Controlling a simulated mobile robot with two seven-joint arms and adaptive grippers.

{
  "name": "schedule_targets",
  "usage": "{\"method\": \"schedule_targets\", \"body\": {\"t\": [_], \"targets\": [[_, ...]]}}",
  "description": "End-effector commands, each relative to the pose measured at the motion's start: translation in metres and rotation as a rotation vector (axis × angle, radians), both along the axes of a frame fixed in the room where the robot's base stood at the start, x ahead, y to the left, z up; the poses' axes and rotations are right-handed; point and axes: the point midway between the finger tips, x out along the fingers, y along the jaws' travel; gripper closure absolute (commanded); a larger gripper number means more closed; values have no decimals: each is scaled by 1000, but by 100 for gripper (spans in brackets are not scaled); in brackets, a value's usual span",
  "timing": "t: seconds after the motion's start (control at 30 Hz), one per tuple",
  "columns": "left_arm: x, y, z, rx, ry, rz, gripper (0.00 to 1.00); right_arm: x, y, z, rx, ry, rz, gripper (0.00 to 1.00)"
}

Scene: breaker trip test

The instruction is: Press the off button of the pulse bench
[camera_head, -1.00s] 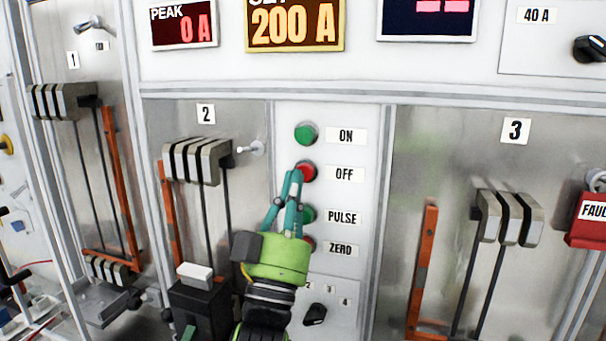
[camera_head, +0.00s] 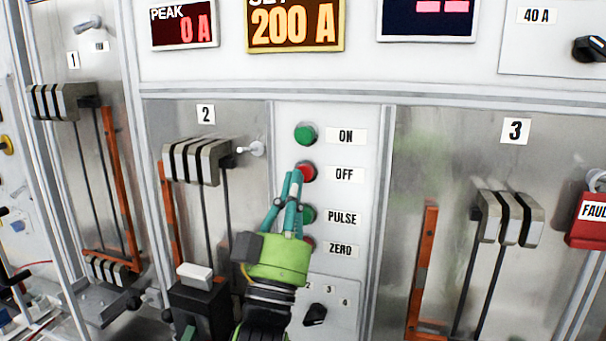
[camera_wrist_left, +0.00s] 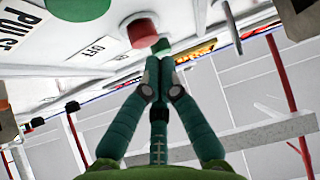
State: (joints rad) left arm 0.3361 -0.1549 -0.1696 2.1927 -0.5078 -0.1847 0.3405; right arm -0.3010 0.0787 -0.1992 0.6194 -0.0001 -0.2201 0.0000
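The red OFF button (camera_head: 308,172) is on the white panel strip, left of its OFF label (camera_head: 344,174). It also shows in the left wrist view (camera_wrist_left: 139,30). My left gripper (camera_head: 294,174) has a green body and teal fingers, and its fingers are together with nothing between them. Its tips overlap the left edge of the OFF button in the head view. In the left wrist view the tips (camera_wrist_left: 156,64) are just below the red button, with a small gap showing. My right gripper is in neither view.
The green ON button (camera_head: 305,134) is above OFF. The green PULSE button (camera_head: 309,215) and red ZERO button (camera_head: 310,243) are below, partly behind my fingers. Breaker 2's lever block (camera_head: 197,160) and a small white-tipped toggle (camera_head: 250,149) are to the left.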

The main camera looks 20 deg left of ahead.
Motion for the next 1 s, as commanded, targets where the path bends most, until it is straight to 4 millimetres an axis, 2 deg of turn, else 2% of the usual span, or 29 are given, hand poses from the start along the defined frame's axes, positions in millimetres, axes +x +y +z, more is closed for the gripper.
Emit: {"method": "schedule_targets", "body": {"t": [1.0], "targets": [[12,0,0,0,1,0,100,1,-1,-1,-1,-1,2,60]]}}
